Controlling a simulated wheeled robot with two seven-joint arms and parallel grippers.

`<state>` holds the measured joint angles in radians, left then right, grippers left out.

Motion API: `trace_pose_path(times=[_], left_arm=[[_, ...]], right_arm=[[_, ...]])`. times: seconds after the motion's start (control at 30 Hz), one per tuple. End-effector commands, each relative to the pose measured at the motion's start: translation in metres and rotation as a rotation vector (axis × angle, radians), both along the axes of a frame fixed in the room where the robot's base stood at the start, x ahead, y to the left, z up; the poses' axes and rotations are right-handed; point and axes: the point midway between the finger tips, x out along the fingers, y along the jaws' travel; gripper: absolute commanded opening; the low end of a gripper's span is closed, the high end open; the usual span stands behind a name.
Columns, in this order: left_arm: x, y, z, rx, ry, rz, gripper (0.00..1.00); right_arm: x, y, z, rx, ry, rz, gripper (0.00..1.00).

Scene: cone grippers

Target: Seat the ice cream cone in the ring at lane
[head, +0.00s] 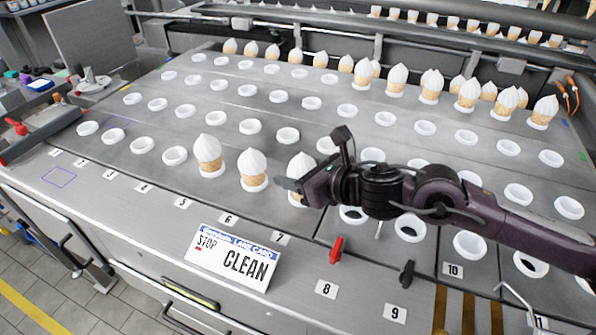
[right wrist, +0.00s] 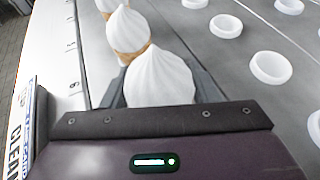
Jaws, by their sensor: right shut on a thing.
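My right gripper (head: 292,182) reaches in from the right and is shut on an ice cream cone (head: 301,163) with a white swirl top, near the front row. In the right wrist view its dark fingers flank the white swirl (right wrist: 160,76). The cone's lower part is mostly hidden, so I cannot tell whether it sits in a ring. Two more cones stand upright in the front row to its left, the nearer one (head: 253,168) and the farther one (head: 208,152). An empty white ring (head: 174,155) lies left of them. My left gripper is not in view.
Rows of empty white rings (head: 250,126) cover the grey plate. Several cones stand along its back (head: 398,78). A lane card reading STOP CLEAN (head: 232,255) lies on the front ledge by numbered labels. Red (head: 336,248) and black (head: 406,272) levers stand right of it.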

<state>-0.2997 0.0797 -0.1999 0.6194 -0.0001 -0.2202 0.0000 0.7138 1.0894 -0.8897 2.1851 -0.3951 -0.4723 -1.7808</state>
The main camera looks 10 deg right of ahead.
Motion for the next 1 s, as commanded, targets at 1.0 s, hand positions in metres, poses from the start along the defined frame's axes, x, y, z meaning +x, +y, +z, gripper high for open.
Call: trace_pose_path(times=[1.0], left_arm=[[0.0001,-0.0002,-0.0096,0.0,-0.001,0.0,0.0]], right_arm=[[-0.0002,-0.0002,-0.0088,0.0,0.0,0.0,0.8]])
